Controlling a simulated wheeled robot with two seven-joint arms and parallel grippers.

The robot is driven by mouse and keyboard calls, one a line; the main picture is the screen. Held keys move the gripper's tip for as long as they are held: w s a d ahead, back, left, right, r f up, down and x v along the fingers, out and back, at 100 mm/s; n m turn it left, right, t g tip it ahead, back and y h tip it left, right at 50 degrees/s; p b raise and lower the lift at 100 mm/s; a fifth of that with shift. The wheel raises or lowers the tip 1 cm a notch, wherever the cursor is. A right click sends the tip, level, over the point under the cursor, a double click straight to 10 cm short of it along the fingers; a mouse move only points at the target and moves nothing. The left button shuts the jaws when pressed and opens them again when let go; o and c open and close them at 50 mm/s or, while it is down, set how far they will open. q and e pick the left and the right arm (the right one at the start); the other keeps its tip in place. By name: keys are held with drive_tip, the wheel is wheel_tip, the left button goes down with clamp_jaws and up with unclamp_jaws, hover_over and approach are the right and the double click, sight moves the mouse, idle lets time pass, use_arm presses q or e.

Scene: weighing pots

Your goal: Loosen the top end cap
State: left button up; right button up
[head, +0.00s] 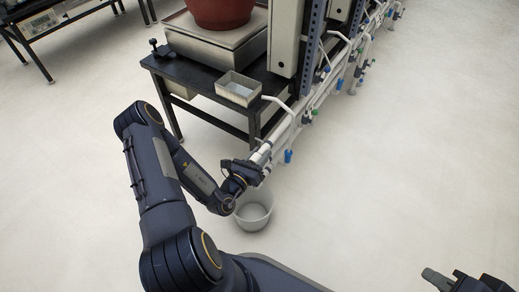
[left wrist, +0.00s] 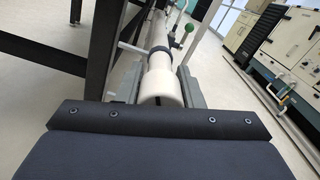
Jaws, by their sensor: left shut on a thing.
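The white end cap (left wrist: 161,82) sits at the near end of a white pipe, which shows in the head view (head: 262,155). My left gripper (head: 246,174) is at this pipe end. In the left wrist view the left gripper's two grey fingers (left wrist: 156,88) stand on either side of the cap, shut on it. The cap's nearest part is hidden behind the dark gripper body. My right gripper (head: 438,281) is at the bottom right of the head view, far from the pipe; its finger gap cannot be made out.
A white bucket (head: 254,214) stands on the floor below the pipe end. A black table (head: 187,88) carries a scale (head: 216,42) with a red pot (head: 219,12), and a small tray (head: 238,90). Pipes with blue and green valves run back right. The floor at right is clear.

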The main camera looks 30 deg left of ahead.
use_arm(q)
drive_tip(key=n+p, duration=0.8)
drive_tip(key=n, duration=1.1)
idle(0.4)
drive_tip(key=o, duration=1)
drive_tip(key=shift+c, duration=0.2)
drive_tip(key=shift+s, duration=0.1)
drive_tip(key=s+p, duration=0.1)
drive_tip(key=s, duration=0.6)
drive_tip(key=shift+s+a, duration=0.25)
drive_tip(key=shift+s, duration=0.1)
